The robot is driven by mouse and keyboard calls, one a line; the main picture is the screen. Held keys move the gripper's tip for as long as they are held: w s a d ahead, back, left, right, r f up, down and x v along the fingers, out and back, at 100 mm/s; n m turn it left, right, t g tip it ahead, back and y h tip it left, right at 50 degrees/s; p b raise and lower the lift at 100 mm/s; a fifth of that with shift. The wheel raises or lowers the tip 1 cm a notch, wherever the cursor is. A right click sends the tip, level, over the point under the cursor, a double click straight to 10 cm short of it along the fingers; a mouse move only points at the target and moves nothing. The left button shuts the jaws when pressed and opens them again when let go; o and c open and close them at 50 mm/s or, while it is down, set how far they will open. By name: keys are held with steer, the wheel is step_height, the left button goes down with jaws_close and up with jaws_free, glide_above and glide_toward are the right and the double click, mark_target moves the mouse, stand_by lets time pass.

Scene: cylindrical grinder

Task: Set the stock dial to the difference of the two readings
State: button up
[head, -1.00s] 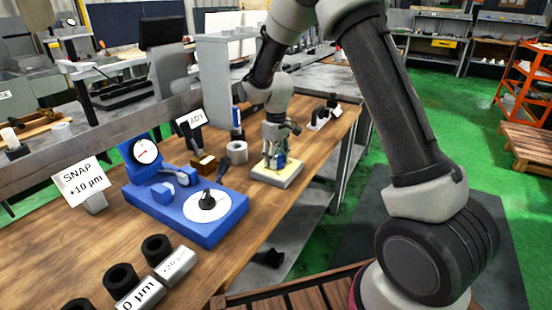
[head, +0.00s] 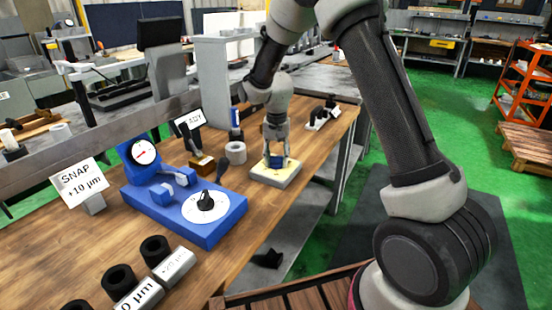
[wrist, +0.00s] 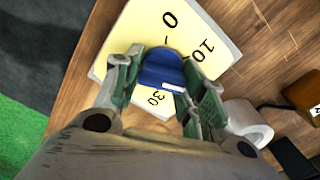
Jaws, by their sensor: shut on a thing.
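The stock dial is a cream plate (head: 262,174) on the bench, with a blue knob (wrist: 160,70) at its centre. In the wrist view the plate shows the marks 0, 10 and 30; other marks are hidden by my gripper. My gripper (wrist: 160,85) points down over the plate with its fingers on both sides of the blue knob, shut on it. A blue snap gauge (head: 185,200) stands to the left, with a round dial face (head: 144,152) and a white disc with a black knob (head: 206,201). A card (head: 81,187) reads "SNAP +10 µm".
A second card (head: 190,120) stands behind, partly hidden by a dark stand. A grey ring (head: 236,153) sits left of the plate. Black rings (head: 155,250) and labelled metal blocks (head: 176,266) lie at the near end. Black-topped pieces (head: 322,115) stand on a strip behind.

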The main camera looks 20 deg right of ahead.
steer(key=shift+d+m, duration=0.1)
steer(key=shift+m, duration=2)
steer(key=o, duration=1)
step_height(320, 180, up, 12)
steer(key=shift+r, duration=0.1)
